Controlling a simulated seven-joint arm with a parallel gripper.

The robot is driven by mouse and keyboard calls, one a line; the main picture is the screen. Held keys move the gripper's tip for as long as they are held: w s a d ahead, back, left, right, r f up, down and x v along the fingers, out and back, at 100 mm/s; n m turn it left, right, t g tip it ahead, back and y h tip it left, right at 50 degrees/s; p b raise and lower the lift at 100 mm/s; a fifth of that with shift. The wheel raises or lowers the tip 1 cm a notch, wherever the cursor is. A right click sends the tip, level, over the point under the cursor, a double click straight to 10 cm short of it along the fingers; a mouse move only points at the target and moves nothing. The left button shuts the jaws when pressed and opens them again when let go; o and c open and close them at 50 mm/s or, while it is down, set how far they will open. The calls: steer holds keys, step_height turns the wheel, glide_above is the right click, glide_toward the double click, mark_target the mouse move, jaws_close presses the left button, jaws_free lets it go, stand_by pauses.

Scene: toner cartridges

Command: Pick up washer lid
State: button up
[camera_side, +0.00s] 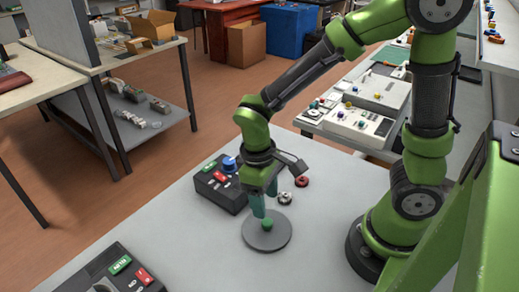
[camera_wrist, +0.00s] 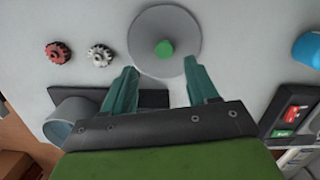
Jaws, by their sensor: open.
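The washer lid (camera_side: 267,238) is a flat grey disc with a green knob (camera_side: 267,224) at its centre. It lies on the grey table in front of my arm. It also shows in the wrist view as a grey disc (camera_wrist: 165,22) with the green knob (camera_wrist: 164,49). My gripper (camera_side: 264,203) points down just above the lid, near the knob. In the wrist view, its two teal fingers (camera_wrist: 158,76) are spread apart and empty, with the knob beyond the tips and between them sideways. The side view does not clearly show the gap between fingertips and knob.
A black box (camera_side: 222,186) with a blue knob stands behind the lid. A white gear (camera_side: 285,198) and a red gear (camera_side: 302,181) lie near it. Another black box (camera_side: 112,272) with green and red buttons sits at the front left. The table right of the lid is clear.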

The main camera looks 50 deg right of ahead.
mark_target(267, 221)
steer(key=shift+s+a+f, duration=0.1)
steer(key=shift+s+f, duration=0.05)
steer(key=shift+f, duration=0.85)
steer(key=shift+s+a+f, duration=0.1)
steer(key=shift+s+f, duration=0.05)
steer(key=shift+f, duration=0.9)
steer(key=shift+s+a+f, duration=0.1)
steer(key=shift+s+f, duration=0.05)
steer(key=shift+f, duration=0.85)
steer(key=shift+c, duration=0.4)
jaws_close()
